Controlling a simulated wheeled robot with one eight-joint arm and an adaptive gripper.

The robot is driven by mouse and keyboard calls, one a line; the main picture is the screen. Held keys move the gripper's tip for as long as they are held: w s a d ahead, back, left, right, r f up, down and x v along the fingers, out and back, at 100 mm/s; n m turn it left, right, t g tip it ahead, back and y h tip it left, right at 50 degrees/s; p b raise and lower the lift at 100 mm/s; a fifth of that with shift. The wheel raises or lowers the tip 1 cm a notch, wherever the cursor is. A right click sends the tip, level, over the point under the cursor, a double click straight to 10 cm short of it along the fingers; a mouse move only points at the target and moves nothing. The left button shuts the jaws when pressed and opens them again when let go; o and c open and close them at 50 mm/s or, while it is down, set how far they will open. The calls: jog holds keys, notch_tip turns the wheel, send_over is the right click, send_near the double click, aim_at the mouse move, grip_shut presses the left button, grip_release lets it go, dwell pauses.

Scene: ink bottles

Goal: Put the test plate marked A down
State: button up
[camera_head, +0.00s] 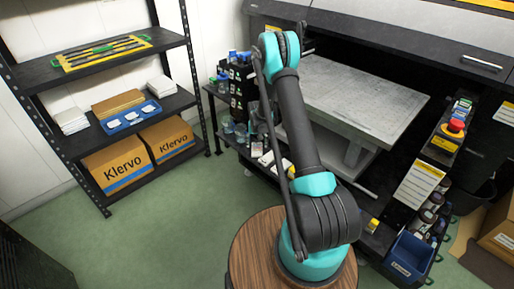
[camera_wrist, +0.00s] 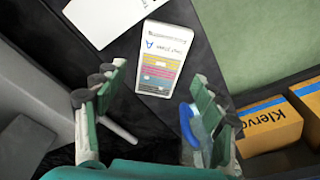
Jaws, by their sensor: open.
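The test plate marked A (camera_wrist: 165,58) shows in the wrist view as a white card with coloured stripes and a letter A near its top. It appears to lie on a dark flat surface (camera_wrist: 125,45). My gripper (camera_wrist: 157,78) is open, with its two green fingers spread to the left and right of the plate's near end. No finger visibly touches the plate, and the gap between plate and fingers in depth is hard to tell. In the head view I cannot make out the plate, and my arm hides most of the gripper's area.
A white sheet (camera_wrist: 100,15) lies beside the plate. A blue rounded item (camera_wrist: 190,124) shows by the right finger. The head view shows a bottle rack (camera_head: 236,85), a grey printer bed (camera_head: 350,100), a shelf with Klervo boxes (camera_head: 118,165) and open green floor (camera_head: 150,225).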

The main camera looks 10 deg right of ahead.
aim_at(257, 152)
notch_tip(257, 152, up, 10)
jog(key=s+f, duration=0.1)
jog(key=s, duration=0.1)
jog(key=s+d+r+t, duration=0.1)
jog(key=s+d+r, duration=0.2)
jog(key=s+r, duration=1.3)
jog(key=s+d+r+n+t, duration=0.1)
jog(key=s, duration=2.2)
jog(key=shift+r+n, duration=0.4)
jog(key=shift+d, duration=0.1)
jog(key=shift+c, duration=0.6)
